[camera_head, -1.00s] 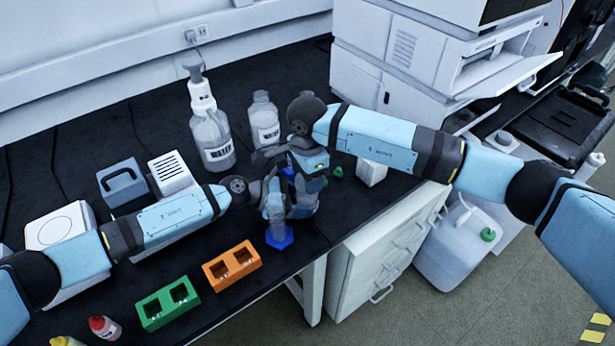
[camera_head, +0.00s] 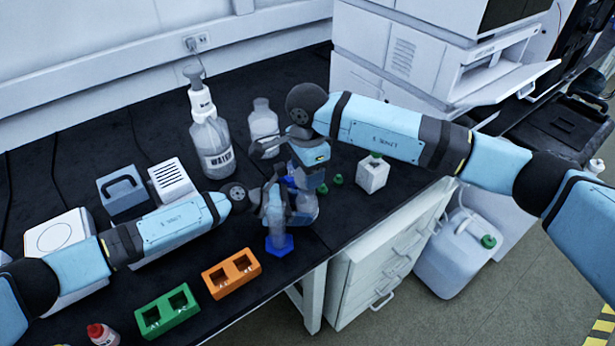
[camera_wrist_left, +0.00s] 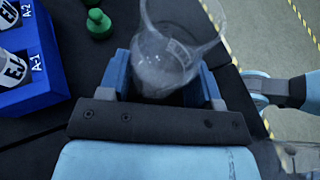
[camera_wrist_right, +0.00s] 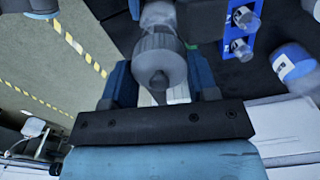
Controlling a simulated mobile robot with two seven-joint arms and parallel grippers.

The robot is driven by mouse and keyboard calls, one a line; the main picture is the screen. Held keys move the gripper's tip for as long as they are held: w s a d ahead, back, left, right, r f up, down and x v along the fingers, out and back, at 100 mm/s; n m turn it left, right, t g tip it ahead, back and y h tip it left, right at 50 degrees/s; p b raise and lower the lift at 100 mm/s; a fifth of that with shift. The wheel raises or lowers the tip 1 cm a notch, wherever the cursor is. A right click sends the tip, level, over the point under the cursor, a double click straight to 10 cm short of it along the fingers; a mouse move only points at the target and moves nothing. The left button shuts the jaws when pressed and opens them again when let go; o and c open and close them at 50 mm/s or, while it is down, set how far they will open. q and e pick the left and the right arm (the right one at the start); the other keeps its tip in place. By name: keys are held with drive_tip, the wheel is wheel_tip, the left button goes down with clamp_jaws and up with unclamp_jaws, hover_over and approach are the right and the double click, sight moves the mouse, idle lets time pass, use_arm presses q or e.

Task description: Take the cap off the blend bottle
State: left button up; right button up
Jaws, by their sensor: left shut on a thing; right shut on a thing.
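In the head view my left gripper (camera_head: 278,203) is low over the bench, beside a clear vessel that I take as the blend bottle (camera_head: 304,208). My right gripper (camera_head: 308,168) is just above and behind the left. In the right wrist view my right gripper (camera_wrist_right: 160,88) is shut on a grey ribbed cap (camera_wrist_right: 160,62). Clear material shows beyond the cap; I cannot tell whether they touch.
A clear cylinder on a blue hexagonal base (camera_head: 280,245) stands close in front. A blue vial rack (camera_wrist_left: 35,95) and green stoppers (camera_wrist_left: 98,24) are nearby. A water bottle (camera_head: 212,145), another bottle (camera_head: 263,125), an orange rack (camera_head: 231,273) and a green rack (camera_head: 167,312) surround the area.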

use_arm(q)
drive_tip(key=o, duration=1.4)
drive_tip(key=shift+c, duration=0.2)
